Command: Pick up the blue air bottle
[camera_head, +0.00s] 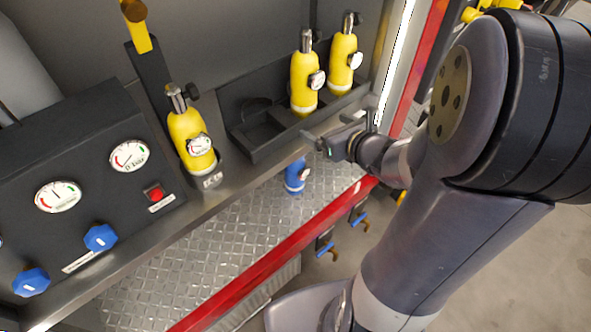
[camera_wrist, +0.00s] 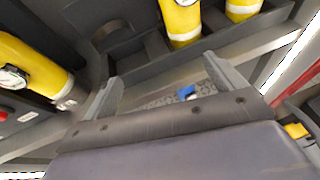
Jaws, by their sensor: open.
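The blue air bottle (camera_head: 295,176) stands upright on the diamond-plate step below the dark rack in the head view. It has a white band near its base and a gauge at its side; its top is hidden behind my gripper or the shelf edge. My gripper (camera_head: 318,145) is above it, open and empty. In the wrist view, my gripper's two fingers (camera_wrist: 163,88) stand apart, and a small part of the blue bottle (camera_wrist: 187,92) shows between them, farther down and apart from them.
Two yellow bottles (camera_head: 305,83) (camera_head: 343,63) stand in the dark rack (camera_head: 262,153). Another yellow bottle (camera_head: 192,140) stands at its left. A gauge panel (camera_head: 90,190) fills the left. A red edge (camera_head: 275,250) runs along the step's front. The diamond plate (camera_head: 190,260) left of the blue bottle is clear.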

